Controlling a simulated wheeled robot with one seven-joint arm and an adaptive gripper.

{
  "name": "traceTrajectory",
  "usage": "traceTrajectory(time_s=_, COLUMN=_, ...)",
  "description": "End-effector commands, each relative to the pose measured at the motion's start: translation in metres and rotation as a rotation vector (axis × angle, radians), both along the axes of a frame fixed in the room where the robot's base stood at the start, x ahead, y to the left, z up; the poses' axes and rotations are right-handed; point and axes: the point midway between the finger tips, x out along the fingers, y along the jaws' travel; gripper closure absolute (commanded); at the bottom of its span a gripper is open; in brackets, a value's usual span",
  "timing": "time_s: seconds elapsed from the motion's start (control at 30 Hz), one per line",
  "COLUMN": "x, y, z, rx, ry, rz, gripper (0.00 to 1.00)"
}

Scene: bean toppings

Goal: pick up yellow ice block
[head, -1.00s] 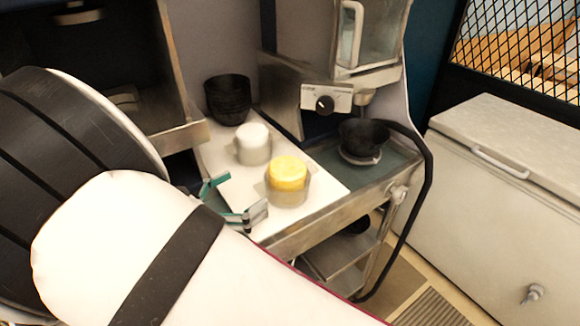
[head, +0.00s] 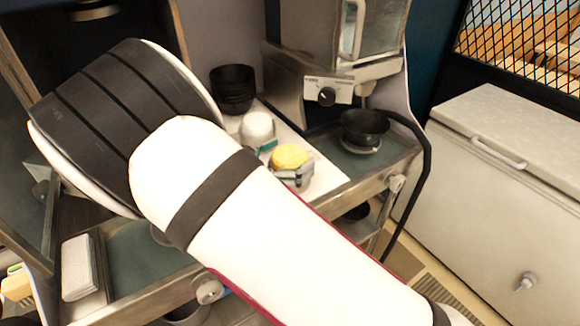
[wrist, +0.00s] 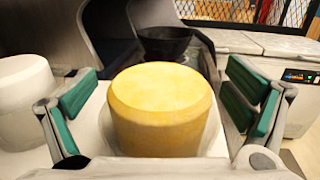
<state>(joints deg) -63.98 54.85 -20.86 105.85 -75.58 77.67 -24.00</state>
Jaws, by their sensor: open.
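The yellow ice block (head: 290,157) is a short round cylinder sitting in a pale clear container on the white board. It fills the middle of the wrist view (wrist: 162,108). My gripper (wrist: 165,105) is open, with one green-padded finger on each side of the yellow block. A gap shows between each pad and the block. In the head view my gripper (head: 280,160) is at the block, partly hidden behind my arm. A white block (head: 257,127) stands to the left of the yellow one, and it also shows in the wrist view (wrist: 24,102), outside the left finger.
A stack of black bowls (head: 232,88) stands behind the white block. An ice machine (head: 335,70) has a black bowl (head: 364,128) under it. A white chest freezer (head: 500,200) is at the right. A white container (head: 78,267) is at the lower left.

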Motion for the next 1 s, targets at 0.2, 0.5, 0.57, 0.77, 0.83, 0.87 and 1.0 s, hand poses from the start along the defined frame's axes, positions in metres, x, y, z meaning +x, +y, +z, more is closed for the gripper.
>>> traceTrajectory(time_s=0.2, x=0.001, y=0.0, z=-0.001, rx=0.001, ry=0.001, rz=0.001, gripper=0.06)
traceTrajectory(time_s=0.5, x=0.001, y=0.0, z=-0.001, rx=0.001, ry=0.001, rz=0.001, gripper=0.74)
traceTrajectory(time_s=0.57, x=0.001, y=0.0, z=0.0, rx=0.001, ry=-0.002, rz=0.001, gripper=0.77)
traceTrajectory(time_s=0.77, x=0.001, y=0.0, z=0.002, rx=0.001, ry=-0.002, rz=0.001, gripper=0.77)
traceTrajectory(time_s=0.83, x=0.001, y=0.0, z=0.006, rx=0.001, ry=-0.003, rz=0.001, gripper=0.77)
traceTrajectory(time_s=0.87, x=0.001, y=0.0, z=0.008, rx=0.002, ry=-0.004, rz=0.001, gripper=0.77)
traceTrajectory(time_s=1.0, x=0.001, y=0.0, z=0.029, rx=0.004, ry=-0.004, rz=0.0, gripper=0.77)
